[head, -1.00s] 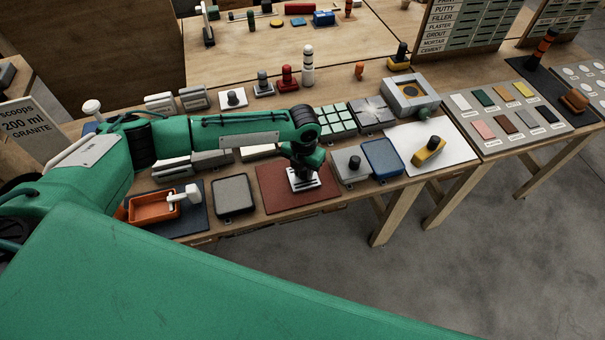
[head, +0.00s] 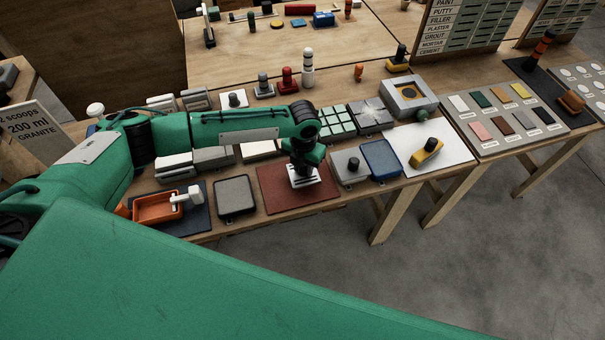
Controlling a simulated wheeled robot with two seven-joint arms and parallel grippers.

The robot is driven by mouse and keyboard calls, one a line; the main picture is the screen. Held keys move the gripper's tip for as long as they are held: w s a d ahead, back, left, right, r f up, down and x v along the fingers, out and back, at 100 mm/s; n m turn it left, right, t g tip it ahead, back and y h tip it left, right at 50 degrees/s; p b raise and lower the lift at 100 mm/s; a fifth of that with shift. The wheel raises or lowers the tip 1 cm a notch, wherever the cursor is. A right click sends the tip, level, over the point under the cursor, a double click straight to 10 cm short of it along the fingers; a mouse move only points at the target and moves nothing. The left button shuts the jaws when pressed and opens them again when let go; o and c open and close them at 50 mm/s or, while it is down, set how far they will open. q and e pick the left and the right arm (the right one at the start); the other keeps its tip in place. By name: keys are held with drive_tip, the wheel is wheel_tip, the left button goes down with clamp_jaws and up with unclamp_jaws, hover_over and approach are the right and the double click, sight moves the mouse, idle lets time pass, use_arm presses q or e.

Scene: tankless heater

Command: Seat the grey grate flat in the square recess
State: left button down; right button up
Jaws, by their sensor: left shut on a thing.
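The grey grate (head: 303,181) is a small, light square plate with dark slots. It is at the red-brown mat (head: 278,199), and the picture is too small to show clearly whether it touches the mat. My left gripper (head: 303,167) points down and is shut on the grate, hiding its upper part. The square recess (head: 398,85) is in the top of a grey block farther right and back. Its inside is tan-yellow with a dark round hole. The recess is empty. My right gripper is not in view.
Between mat and block stand a grey plate with a black knob (head: 349,164), a blue tray (head: 381,159) and green tiles (head: 337,123). A yellow-handled tool (head: 427,151) lies on a white sheet. An orange tray (head: 155,208) sits left.

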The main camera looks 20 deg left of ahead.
use_arm(q)
drive_tip(key=shift+r+p, duration=1.75)
drive_tip(key=shift+r, duration=0.5)
